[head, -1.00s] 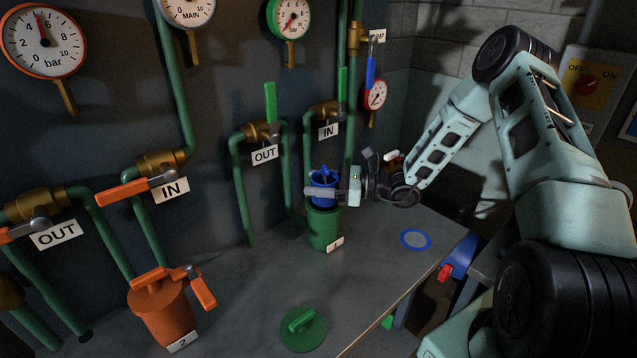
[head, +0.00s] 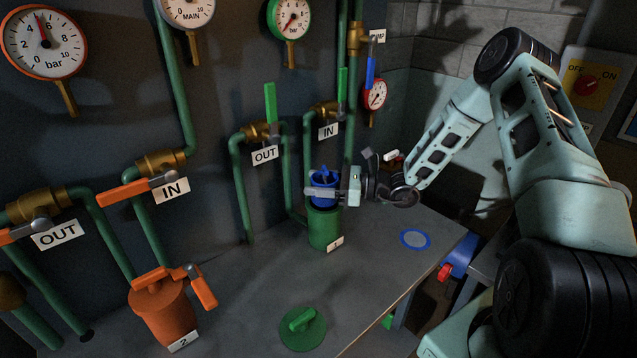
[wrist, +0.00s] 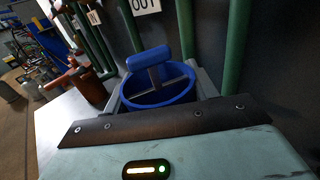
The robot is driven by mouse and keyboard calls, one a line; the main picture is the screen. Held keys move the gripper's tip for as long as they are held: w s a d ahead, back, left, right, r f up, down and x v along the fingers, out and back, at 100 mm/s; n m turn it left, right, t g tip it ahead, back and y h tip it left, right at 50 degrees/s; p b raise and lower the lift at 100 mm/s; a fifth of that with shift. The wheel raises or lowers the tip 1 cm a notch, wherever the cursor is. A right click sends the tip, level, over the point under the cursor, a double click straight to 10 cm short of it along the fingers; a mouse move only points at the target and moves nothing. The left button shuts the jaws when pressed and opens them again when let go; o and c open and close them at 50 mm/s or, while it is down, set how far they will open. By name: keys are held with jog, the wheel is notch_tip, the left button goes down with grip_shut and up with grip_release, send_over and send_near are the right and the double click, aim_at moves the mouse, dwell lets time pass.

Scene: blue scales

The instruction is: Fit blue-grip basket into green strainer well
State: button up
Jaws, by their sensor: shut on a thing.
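The blue-grip basket (head: 322,194) is a blue cup with a blue grip on top. It is at the mouth of the green strainer well (head: 325,229), upright, with its upper part above the rim. How deep its lower part sits is hidden. My gripper (head: 324,193) comes from the right and is shut on the basket. In the wrist view the basket's blue rim and grip (wrist: 158,85) show between the two grey fingers. The well is not visible there.
A green lid (head: 302,328) lies on the bench in front. A blue ring mark (head: 415,239) is on the bench at right. Green pipes with green-handled valves (head: 262,131) stand behind the well. An orange capped strainer (head: 163,312) stands at left.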

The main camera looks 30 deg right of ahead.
jog(key=shift+f+b, duration=0.45)
jog(key=shift+f, duration=0.3)
jog(key=o, duration=1.1)
jog(key=shift+r, duration=0.15)
